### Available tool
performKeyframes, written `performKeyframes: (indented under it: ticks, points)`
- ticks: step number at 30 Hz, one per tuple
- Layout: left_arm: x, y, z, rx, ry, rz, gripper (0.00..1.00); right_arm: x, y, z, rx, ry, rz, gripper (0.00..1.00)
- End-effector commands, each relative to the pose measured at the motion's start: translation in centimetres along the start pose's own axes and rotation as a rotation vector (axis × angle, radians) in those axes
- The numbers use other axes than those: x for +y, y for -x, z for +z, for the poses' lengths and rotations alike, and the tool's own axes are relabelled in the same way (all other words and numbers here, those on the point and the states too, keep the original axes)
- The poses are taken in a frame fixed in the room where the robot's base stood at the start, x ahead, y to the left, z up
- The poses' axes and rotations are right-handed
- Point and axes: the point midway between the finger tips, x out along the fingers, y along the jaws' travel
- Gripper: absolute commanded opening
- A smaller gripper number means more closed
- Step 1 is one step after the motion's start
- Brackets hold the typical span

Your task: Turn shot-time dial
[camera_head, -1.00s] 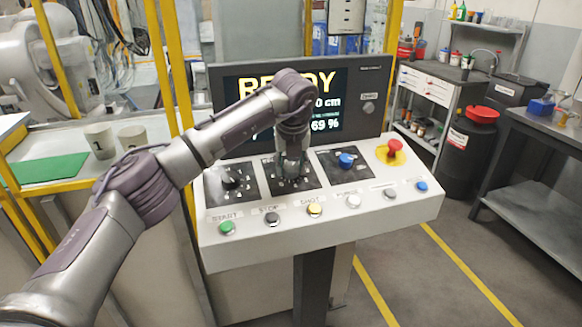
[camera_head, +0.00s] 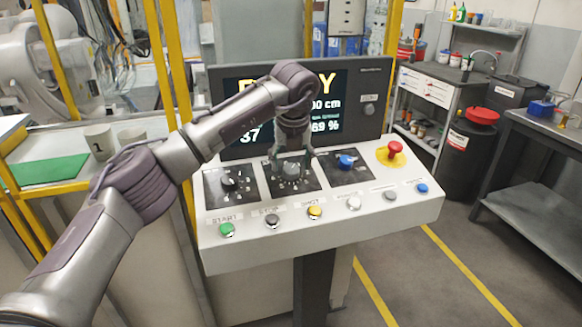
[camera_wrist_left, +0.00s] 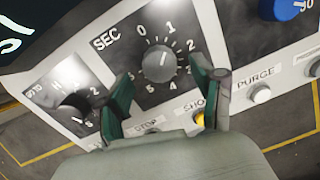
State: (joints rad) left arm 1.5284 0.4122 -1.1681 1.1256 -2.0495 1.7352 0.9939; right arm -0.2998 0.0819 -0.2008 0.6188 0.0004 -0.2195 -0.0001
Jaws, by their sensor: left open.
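The shot-time dial (camera_head: 291,171) is a grey round knob on a black plate in the middle of the sloping console. The left wrist view shows its knob (camera_wrist_left: 161,62) with the label SEC and a ring of numbers. My left gripper (camera_head: 293,157) is open over this dial, pointing down. In the left wrist view its two green-padded fingers stand left and right of the knob, with visible gaps to it. Which number the knob points at is too small to tell. My right gripper is not in view.
A black dial (camera_head: 230,181) is left of the shot-time dial and a blue knob (camera_head: 346,161) is right of it. A red emergency button (camera_head: 395,149) is farther right. Several push buttons line the front edge. A screen (camera_head: 345,105) stands behind the console.

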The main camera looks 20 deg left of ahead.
Motion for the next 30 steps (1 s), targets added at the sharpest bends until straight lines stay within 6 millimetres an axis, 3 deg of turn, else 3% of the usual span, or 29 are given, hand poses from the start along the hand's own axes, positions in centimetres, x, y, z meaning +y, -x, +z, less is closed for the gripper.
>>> performKeyframes:
  ticks: [6,13,18,30]
  points:
    - [0.0,4.9,0.1,-0.004,0.001,-0.001,0.68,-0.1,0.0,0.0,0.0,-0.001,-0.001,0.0]
    - [0.0,8.6,0.0,-0.002,0.001,0.001,0.68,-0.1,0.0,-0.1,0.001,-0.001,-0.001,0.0]
    - [0.0,9.6,0.0,0.0,0.001,0.001,0.68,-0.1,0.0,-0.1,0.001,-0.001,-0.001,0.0]
    - [0.0,9.7,0.0,0.0,0.001,0.001,0.68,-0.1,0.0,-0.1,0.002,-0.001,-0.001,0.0]
